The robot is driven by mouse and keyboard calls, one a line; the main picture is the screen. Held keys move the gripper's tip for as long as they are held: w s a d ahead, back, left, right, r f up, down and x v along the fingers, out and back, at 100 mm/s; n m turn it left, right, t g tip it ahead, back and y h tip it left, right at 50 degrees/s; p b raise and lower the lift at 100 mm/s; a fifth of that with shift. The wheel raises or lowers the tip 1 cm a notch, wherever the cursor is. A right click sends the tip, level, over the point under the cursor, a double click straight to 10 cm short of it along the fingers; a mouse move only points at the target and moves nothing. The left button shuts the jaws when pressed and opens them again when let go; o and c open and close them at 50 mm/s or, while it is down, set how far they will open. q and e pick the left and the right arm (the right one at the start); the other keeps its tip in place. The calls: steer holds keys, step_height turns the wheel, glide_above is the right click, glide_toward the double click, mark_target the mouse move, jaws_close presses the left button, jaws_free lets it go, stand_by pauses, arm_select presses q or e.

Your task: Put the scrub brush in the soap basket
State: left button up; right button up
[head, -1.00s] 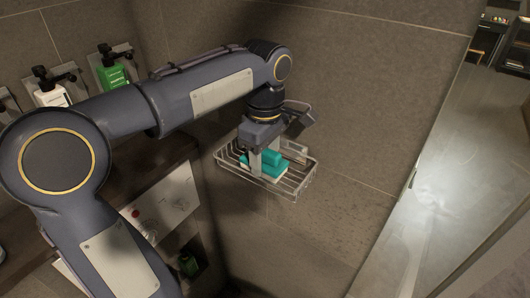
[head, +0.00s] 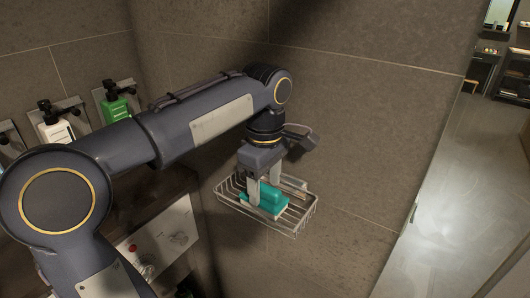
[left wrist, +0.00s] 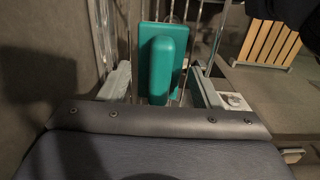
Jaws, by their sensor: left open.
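The scrub brush (head: 268,203) is a teal block with a raised grip, resting in the wire soap basket (head: 295,232) on the tiled wall. My left gripper (head: 264,187) points down over the basket, with its two fingers open on either side of the brush. In the left wrist view the brush (left wrist: 168,60) lies between the spread fingers (left wrist: 162,88), with gaps visible on both sides. Wire bars of the basket (left wrist: 212,35) show around it. The brush's underside is hidden. My right gripper is not in view.
Green (head: 115,105) and white (head: 55,128) pump bottles hang on the left wall. A pale panel with controls (head: 165,238) is below my arm. A slatted wooden item (left wrist: 268,42) shows at the wrist view's upper right. Open floor lies at right.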

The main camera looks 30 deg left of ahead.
mark_target(265, 186)
arm_select(q)
step_height(265, 186, up, 9)
steer(key=p, duration=0.1)
steer(key=shift+r, duration=0.2)
stand_by(0.5)
